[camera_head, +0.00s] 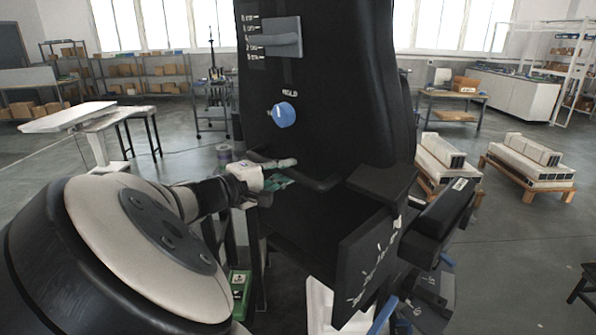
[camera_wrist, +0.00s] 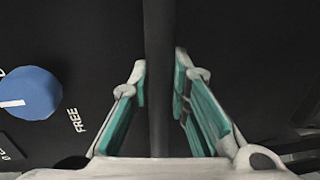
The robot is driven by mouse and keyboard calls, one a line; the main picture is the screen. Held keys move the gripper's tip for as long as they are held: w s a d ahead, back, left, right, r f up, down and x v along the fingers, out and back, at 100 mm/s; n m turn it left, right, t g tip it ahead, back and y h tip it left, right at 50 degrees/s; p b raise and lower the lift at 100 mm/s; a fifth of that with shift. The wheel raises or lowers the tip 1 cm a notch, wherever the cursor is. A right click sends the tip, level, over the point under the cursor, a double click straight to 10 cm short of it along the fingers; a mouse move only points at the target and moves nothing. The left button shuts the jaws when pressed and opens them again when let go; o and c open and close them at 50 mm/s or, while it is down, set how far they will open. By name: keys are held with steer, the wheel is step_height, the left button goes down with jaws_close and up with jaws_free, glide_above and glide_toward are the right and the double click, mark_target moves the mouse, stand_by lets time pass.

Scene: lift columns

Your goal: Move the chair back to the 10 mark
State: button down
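The chair is a tall black body (camera_head: 330,110) filling the middle of the head view. A grey lever (camera_head: 275,40) sits beside a marked scale near its top; the numbers are too small to read. Below it is a blue knob (camera_head: 284,115), also in the wrist view (camera_wrist: 30,93) beside the word FREE. A black bar handle (camera_head: 318,184) sticks out low on the chair. My gripper (camera_head: 284,172) is at this handle. In the wrist view the bar (camera_wrist: 159,80) runs between the teal-padded fingers, which look open with narrow gaps. Contact cannot be told.
A black panel (camera_head: 368,262) with white marks and other black parts jut out at lower right of the chair. A white table (camera_head: 75,117) stands at left. Loaded pallets (camera_head: 525,160) stand at right.

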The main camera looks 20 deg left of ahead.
steer(key=shift+s, duration=0.1)
steer(key=s+f, duration=0.1)
steer(key=s+a+f+p, duration=0.1)
steer(key=s, duration=0.1)
steer(key=s+a+f, duration=0.1)
steer(key=shift+s+a, duration=0.2)
steer(key=shift+a, duration=0.05)
steer(key=c, duration=1.5)
jaws_free()
steer(key=shift+s+a, duration=0.1)
steer(key=v, duration=1.1)
steer(key=shift+s+a, duration=0.15)
steer(key=shift+s, duration=0.2)
